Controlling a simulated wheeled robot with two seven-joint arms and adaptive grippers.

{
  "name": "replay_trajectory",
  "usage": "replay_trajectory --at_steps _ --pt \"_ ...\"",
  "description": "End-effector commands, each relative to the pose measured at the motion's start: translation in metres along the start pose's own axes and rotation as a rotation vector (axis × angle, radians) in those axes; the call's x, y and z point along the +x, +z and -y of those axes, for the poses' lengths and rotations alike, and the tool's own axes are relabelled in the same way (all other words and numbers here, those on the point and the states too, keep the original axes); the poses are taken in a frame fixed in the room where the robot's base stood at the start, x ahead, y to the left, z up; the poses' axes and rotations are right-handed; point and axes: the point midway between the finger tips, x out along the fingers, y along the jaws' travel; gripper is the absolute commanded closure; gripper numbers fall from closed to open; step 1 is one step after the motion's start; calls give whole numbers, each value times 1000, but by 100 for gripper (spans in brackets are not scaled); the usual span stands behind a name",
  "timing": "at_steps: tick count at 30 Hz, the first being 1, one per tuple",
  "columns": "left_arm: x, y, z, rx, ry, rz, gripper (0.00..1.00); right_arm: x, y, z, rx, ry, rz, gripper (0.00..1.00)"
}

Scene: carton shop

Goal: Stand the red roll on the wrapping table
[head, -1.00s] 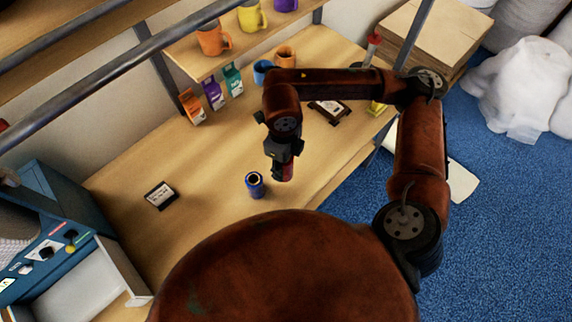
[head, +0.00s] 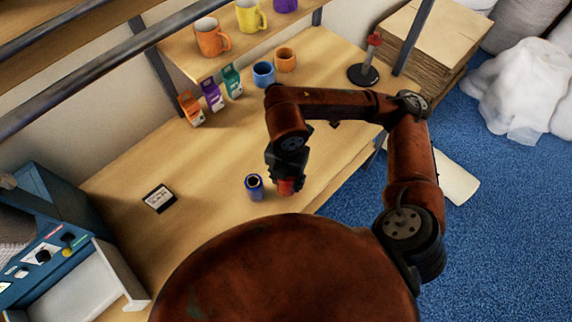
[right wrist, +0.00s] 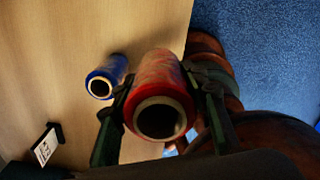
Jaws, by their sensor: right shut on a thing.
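The red roll (head: 286,187) is held by my right gripper (head: 284,176) close above the front part of the wrapping table (head: 130,215). In the right wrist view the red roll (right wrist: 158,75) sits between the two fingers, its hollow end towards the camera. The right gripper (right wrist: 162,105) is shut on it. I cannot tell whether its bottom touches the table. A blue roll (head: 254,186) stands upright just left of it, and also shows in the right wrist view (right wrist: 106,77). My left gripper is not in view.
A small framed card (head: 158,198) lies to the left. Small cartons (head: 212,95), a blue mug (head: 263,74) and an orange mug (head: 286,60) stand at the back. A black-based stand (head: 364,74) is at the far end. Bare tabletop surrounds the rolls.

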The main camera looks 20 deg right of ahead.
Motion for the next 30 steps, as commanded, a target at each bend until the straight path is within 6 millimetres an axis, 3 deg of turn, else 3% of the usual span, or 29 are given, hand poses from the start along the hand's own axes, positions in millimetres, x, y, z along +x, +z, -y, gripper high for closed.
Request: replay_trajectory --at_steps 12,18,30 --pt "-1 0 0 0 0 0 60 41 84 -33 13 -3 0 90" --pt "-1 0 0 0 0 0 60 76 108 -44 8 -2 -1 90" --pt "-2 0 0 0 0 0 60 106 125 -51 4 -3 -3 90"
